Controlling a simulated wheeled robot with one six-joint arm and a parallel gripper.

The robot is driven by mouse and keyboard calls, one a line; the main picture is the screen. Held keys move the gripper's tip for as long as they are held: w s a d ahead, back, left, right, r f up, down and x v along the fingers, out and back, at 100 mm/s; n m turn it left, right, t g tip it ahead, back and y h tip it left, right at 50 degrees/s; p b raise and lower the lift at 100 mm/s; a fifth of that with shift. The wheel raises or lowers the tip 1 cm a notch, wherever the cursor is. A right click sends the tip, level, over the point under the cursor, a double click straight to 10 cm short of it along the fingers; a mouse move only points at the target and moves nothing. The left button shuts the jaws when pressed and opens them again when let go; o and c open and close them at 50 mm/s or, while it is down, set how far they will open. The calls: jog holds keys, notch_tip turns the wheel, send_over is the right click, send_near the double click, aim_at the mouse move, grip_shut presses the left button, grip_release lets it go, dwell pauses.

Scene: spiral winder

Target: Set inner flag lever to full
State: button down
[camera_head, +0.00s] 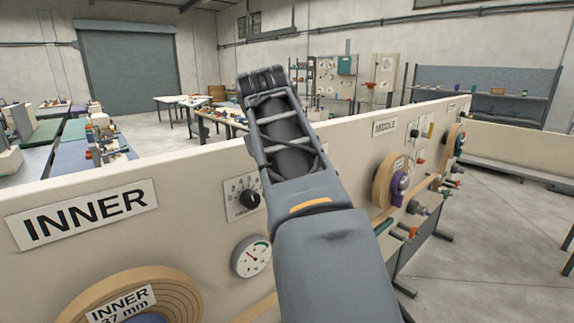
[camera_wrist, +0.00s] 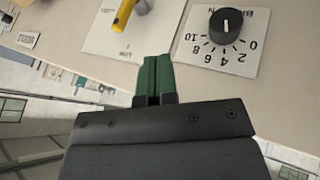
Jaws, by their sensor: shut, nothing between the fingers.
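In the wrist view, a yellow lever (camera_wrist: 124,15) stands on a white plate (camera_wrist: 104,40), cut by the top edge of the picture. The small print on the plate is upside down and too blurred to read, so I cannot tell whether it is the inner flag lever. My gripper (camera_wrist: 151,68) has its green fingers together, empty, just below the plate in the picture and apart from the lever. In the head view my arm rises over the panel (camera_head: 190,165) marked INNER (camera_head: 82,214); the fingertips and the lever are not visible there.
A black knob (camera_wrist: 226,25) on a 0–10 brake dial is right of the lever in the wrist view. More reels (camera_head: 383,182) and handles line the panel's right.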

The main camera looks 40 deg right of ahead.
jog(key=shift+d+r, duration=0.25)
jog(key=shift+r, duration=0.25)
jog(key=shift+s, duration=0.1)
jog(key=w+d+f+p, duration=0.1)
jog(key=w+d+f, duration=0.2)
jog(key=d+f, duration=0.5)
jog(key=shift+d+p, duration=0.35)
jog(key=shift+d, duration=0.15)
jog(key=shift+w+r, duration=0.1)
